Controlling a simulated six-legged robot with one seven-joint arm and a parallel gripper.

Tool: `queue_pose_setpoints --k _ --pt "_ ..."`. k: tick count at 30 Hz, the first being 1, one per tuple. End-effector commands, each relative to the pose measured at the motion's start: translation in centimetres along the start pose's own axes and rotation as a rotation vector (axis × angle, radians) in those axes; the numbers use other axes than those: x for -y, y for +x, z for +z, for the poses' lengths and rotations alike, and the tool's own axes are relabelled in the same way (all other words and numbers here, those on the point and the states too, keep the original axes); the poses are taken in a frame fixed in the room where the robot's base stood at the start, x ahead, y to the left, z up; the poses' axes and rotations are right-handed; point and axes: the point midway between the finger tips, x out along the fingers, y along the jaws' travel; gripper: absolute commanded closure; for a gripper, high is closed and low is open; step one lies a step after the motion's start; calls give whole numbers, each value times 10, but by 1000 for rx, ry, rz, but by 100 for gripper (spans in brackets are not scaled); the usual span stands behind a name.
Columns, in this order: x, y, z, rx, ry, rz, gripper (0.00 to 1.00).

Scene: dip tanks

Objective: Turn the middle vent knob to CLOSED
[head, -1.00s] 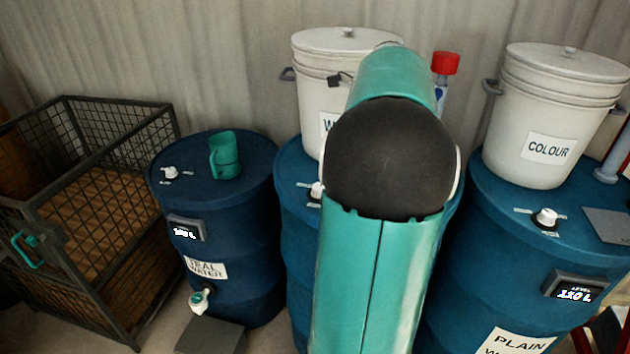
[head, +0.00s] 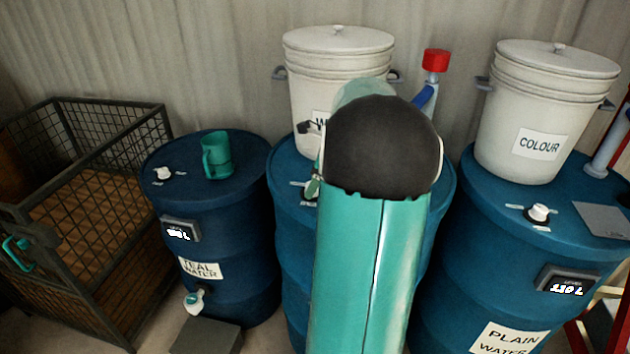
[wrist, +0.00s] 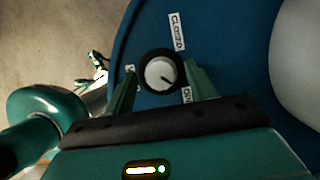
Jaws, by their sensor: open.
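The middle blue drum (head: 288,235) stands behind my arm in the head view. Its vent knob (wrist: 160,72) shows in the wrist view as a white cap on a black ring. A dark mark on the cap points to the lower right, toward a partly hidden label. The CLOSED label (wrist: 177,32) is above the knob in that picture, and another partly covered label is at its left. My gripper (wrist: 160,68) is open, with one green finger on each side of the knob. I cannot tell whether the fingers touch it. The head view mostly hides the knob.
A white bucket (head: 338,50) stands on the middle drum, close to my gripper. The teal-water drum (head: 225,262) with a green mug (head: 216,155) is left. The plain-water drum (head: 470,270) with a COLOUR bucket (head: 545,115) is right. A mesh crate (head: 110,240) stands far left.

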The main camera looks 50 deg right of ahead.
Motion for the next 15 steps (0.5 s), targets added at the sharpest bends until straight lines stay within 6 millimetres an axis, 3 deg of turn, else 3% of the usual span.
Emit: queue_pose_setpoints --k 2,9,15 --pt "0 0 0 0 0 0 44" --pt "0 0 0 0 0 0 89" --pt "0 0 0 0 -7 3 89"
